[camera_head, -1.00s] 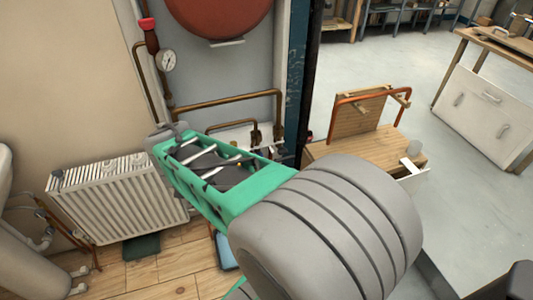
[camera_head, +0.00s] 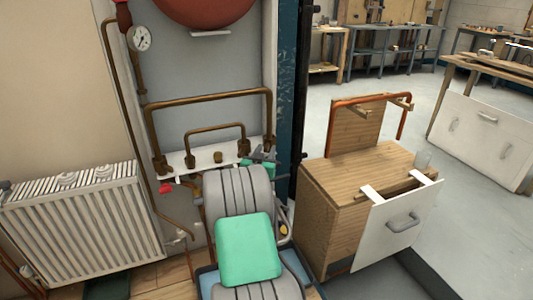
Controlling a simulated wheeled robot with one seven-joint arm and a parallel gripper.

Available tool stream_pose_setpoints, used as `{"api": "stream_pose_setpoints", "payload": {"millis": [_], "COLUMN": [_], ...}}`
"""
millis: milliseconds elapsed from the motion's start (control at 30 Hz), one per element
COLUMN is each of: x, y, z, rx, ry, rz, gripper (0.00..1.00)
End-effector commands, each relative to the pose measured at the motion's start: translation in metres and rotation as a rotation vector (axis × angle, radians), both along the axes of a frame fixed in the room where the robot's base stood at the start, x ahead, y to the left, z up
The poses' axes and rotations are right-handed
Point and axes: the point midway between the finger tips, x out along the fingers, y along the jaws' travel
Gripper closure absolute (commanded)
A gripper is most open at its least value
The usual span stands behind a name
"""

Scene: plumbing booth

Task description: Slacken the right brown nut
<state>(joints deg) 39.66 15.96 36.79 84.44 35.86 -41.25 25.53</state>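Brown pipes drop to several brown nuts along a white plate (camera_head: 205,158) on the grey wall, below the red tank. The rightmost brown nut (camera_head: 268,143) is at the foot of the outer pipe. Another brown nut (camera_head: 243,147) sits just left of it at the foot of the inner pipe, and two more are at the left end. My gripper (camera_head: 262,156) is small in the view, close to the right nuts, with my arm in front hiding part of it. I cannot tell whether its fingers touch a nut or how far apart they are.
A white radiator (camera_head: 75,225) stands at the left. A pressure gauge (camera_head: 139,38) hangs on the vertical pipe. A blue post (camera_head: 286,90) edges the booth close to the gripper's right. A wooden cabinet (camera_head: 330,205) with an open drawer stands right; open floor lies beyond.

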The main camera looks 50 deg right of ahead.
Motion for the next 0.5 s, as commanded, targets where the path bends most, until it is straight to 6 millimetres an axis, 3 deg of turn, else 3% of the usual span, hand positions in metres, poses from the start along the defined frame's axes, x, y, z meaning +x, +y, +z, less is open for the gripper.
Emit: {"api": "stream_pose_setpoints", "payload": {"millis": [100,367,500], "x": [0.0045,0.0057,0.0056], "y": [-0.01,-0.0112,-0.0111], "z": [-0.001,-0.0001,-0.0001], "rx": [0.001,0.0,0.001], "ry": [0.0,0.001,0.001], "rz": [0.0,0.002,0.001], "gripper": [0.65,0.65,0.77]}}
